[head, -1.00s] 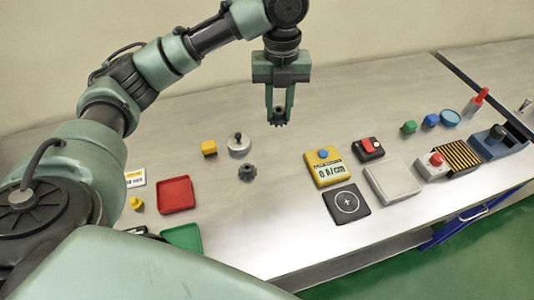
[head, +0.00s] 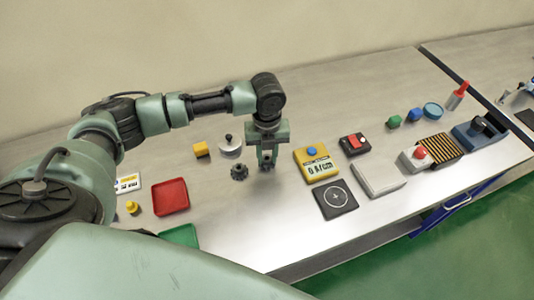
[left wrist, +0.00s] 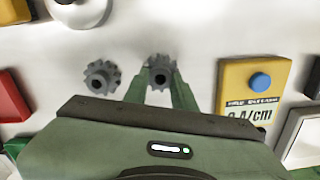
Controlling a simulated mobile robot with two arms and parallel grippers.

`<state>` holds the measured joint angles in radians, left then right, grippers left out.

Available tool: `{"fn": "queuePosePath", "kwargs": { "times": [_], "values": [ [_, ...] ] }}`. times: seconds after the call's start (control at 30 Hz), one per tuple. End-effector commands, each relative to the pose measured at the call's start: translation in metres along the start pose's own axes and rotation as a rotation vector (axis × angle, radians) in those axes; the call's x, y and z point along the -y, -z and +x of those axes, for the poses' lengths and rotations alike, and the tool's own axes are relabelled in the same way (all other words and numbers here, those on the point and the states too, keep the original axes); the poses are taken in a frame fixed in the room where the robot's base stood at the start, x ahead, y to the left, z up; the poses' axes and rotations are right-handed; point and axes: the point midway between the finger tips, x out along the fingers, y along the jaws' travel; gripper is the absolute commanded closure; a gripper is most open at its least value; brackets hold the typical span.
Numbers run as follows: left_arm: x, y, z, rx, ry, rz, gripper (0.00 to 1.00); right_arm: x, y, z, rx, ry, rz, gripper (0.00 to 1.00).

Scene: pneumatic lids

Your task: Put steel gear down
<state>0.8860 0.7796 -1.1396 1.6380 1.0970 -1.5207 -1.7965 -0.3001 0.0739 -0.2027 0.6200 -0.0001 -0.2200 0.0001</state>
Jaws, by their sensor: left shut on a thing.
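My left gripper (head: 267,158) points down low over the bench and is shut on a dark grey steel gear (left wrist: 159,72). In the left wrist view the gear sits between the two fingertips. In the head view the fingers mostly hide it, and I cannot tell whether it touches the bench. A second, similar dark gear (head: 239,172) lies on the bench just left of the gripper, apart from the held one; it also shows in the left wrist view (left wrist: 101,77). My right gripper is not in view.
A silver knobbed weight (head: 230,147) and a yellow block (head: 201,149) stand behind left. A red tray (head: 171,196) is at the left. A yellow meter (head: 316,164) with a blue button is close on the right, with a black crosshair pad (head: 335,199) in front. Bench before the gripper is clear.

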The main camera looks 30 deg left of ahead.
Motion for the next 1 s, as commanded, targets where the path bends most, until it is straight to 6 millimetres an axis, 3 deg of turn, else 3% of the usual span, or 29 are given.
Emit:
{"fn": "queuePosePath", "kwargs": {
  "times": [0.4,0.43,0.5,0.83,1.0],
  "values": [
    [0.0,0.0,0.006,-0.001,0.001,0.0,1.0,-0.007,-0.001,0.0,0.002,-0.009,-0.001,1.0],
    [0.0,0.001,0.006,-0.001,0.0,0.0,0.66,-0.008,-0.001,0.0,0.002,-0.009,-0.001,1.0],
    [0.0,0.001,0.006,-0.001,0.0,0.0,0.52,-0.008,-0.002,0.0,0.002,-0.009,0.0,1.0],
    [0.0,0.0,0.004,0.0,0.0,0.0,0.52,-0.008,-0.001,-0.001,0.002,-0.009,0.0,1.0],
    [0.001,-0.001,-0.014,0.003,0.003,0.0,0.52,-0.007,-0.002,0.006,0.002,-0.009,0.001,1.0]
  ]
}}
